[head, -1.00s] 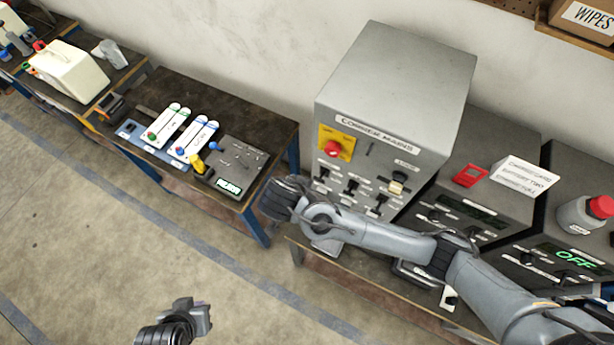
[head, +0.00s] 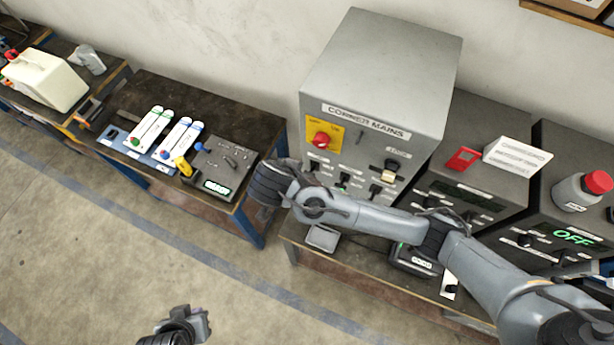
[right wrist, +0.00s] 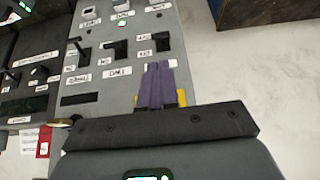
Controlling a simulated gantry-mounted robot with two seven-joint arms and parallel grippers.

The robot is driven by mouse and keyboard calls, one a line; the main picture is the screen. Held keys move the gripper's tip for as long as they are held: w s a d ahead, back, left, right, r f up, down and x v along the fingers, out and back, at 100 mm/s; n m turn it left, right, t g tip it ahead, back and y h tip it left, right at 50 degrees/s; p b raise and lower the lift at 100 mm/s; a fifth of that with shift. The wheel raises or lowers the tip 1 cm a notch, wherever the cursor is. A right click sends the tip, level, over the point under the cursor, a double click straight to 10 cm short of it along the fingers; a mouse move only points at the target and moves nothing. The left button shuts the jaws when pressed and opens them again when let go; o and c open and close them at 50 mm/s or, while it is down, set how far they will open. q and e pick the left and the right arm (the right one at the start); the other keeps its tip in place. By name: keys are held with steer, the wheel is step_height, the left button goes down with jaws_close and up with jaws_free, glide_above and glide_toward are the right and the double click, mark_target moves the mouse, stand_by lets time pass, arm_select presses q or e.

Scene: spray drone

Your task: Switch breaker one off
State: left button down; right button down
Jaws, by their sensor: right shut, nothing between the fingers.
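The grey CORNER MAINS cabinet (head: 380,60) has a row of black breaker switches under its yellow plate with a red knob (head: 321,139). The leftmost breaker (head: 314,164) is partly visible above my right arm. In the right wrist view the panel is upside down; my right gripper's purple fingers (right wrist: 159,85) are shut and empty in front of it. The rightmost breaker (right wrist: 161,42) there lies just past the fingertips; contact and its lever position are unclear. The breaker labelled TWO (right wrist: 115,49) is left of it. My left gripper (head: 203,322) hangs low over the floor, away from the panel.
Grey boxes with displays (head: 470,190) stand right of the cabinet, with a white sign (head: 517,156) and a red-capped bottle (head: 580,192). The floor in front is clear.

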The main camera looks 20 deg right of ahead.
steer(key=p, duration=0.2)
glide_toward(315, 166)
step_height(315, 166, down, 3)
steer(key=a, duration=0.1)
steer(key=shift+s+d+f, duration=0.15)
steer(key=shift+d+f, duration=0.05)
steer(key=shift+f, duration=0.35)
